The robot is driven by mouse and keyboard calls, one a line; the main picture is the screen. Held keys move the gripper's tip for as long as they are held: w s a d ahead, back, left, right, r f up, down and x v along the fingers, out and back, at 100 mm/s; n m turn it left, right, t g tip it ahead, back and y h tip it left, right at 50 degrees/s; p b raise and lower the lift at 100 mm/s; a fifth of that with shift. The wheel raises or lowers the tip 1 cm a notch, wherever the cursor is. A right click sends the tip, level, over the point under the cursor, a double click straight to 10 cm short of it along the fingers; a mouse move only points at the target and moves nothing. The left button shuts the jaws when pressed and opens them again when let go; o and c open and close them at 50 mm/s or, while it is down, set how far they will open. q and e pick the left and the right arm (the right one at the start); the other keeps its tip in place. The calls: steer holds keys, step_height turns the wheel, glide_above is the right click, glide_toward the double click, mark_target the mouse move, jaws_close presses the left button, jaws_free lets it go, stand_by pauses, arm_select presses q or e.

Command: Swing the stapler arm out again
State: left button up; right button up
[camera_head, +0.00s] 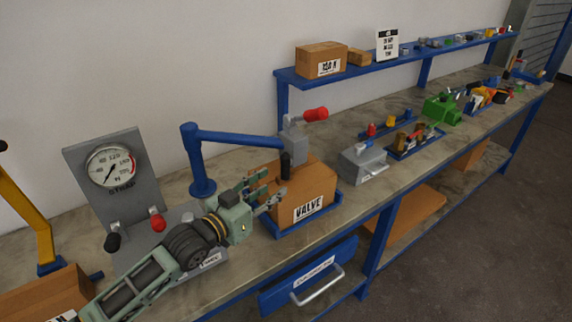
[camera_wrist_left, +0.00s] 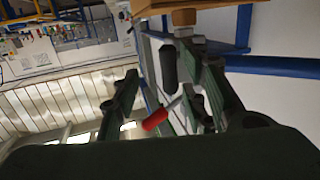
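The blue stapler arm (camera_head: 240,138) reaches right from its blue post (camera_head: 201,165). It carries a grey stapler head (camera_head: 294,140) with a red lever (camera_head: 316,114) over the cardboard box marked VALVE (camera_head: 303,192). A black grip (camera_head: 285,166) hangs upright at the near side of the head. My left gripper (camera_head: 271,187) is open, its fingers pointing at the black grip from the near left. In the left wrist view, the black grip (camera_wrist_left: 168,64) and a red knob (camera_wrist_left: 155,120) appear between the spread fingers of my left gripper (camera_wrist_left: 160,85). Contact is not clear. My right gripper is out of view.
A gauge panel (camera_head: 108,172) with red and black levers stands left of the post. A grey press-like block (camera_head: 362,162) and trays of parts lie right of the box. A blue shelf (camera_head: 400,63) runs behind. A blue drawer (camera_head: 308,280) hangs below the bench front.

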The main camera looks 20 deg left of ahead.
mark_target(282, 167)
arm_select(q)
steer(key=shift+w+a+r+t, duration=0.15)
steer(key=shift+w+a+r, duration=0.05)
steer(key=shift+w+r, duration=0.35)
steer(key=shift+w+a+r+t, duration=0.15)
steer(key=shift+w+r, duration=0.25)
steer(key=shift+r, duration=0.25)
steer(key=p+x, duration=0.1)
steer(key=x, duration=0.5)
steer(key=shift+s+p, duration=0.1)
steer(key=shift+p, duration=0.25)
steer(key=shift+w+d, duration=0.3)
steer(key=shift+w, duration=0.15)
steer(key=shift+f, duration=0.1)
steer(key=shift+c, duration=0.6)
jaws_close()
